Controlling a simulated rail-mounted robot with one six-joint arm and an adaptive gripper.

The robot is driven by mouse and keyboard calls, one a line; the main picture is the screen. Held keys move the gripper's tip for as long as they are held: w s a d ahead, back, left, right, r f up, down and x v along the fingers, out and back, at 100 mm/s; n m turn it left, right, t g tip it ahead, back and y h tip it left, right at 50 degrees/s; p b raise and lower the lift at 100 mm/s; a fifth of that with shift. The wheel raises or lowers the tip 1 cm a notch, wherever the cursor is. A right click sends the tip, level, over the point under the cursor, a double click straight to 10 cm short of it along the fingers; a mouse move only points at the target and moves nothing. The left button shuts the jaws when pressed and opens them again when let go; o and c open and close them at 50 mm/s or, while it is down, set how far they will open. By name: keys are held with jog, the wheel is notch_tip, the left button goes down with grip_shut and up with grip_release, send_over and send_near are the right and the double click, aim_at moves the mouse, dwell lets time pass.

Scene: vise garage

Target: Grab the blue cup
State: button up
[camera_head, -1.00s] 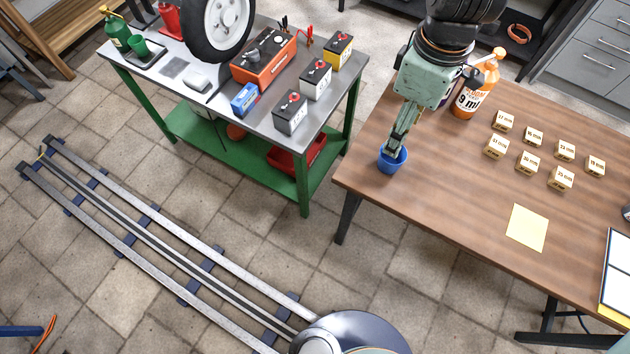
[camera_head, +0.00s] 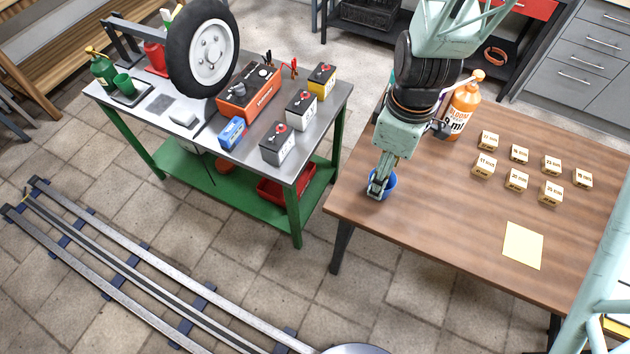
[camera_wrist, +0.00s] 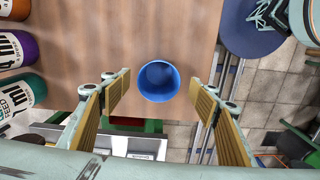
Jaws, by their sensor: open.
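The blue cup (camera_head: 388,184) stands upright near the left edge of the wooden table, partly hidden by my gripper in the head view. In the wrist view the blue cup (camera_wrist: 159,81) shows from above, round and empty-looking, between and a little beyond the fingertips. My gripper (camera_head: 376,190) points down at the cup in the head view. In the wrist view my gripper (camera_wrist: 160,88) is open, its two fingers apart on either side of the cup, with gaps to it. I cannot tell whether it touches the cup.
An orange bottle (camera_head: 461,108) stands behind my gripper on the wooden table (camera_head: 440,215). Several small labelled boxes (camera_head: 516,180) and a yellow sheet (camera_head: 523,245) lie to the right. A metal workbench (camera_head: 205,148) with batteries stands left, across a gap. Bottles (camera_wrist: 18,95) show in the wrist view.

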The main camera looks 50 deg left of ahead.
jog(key=shift+f+b, duration=0.65)
jog(key=shift+f, duration=1.95)
jog(key=shift+c, duration=0.5)
jog(key=c, duration=0.8)
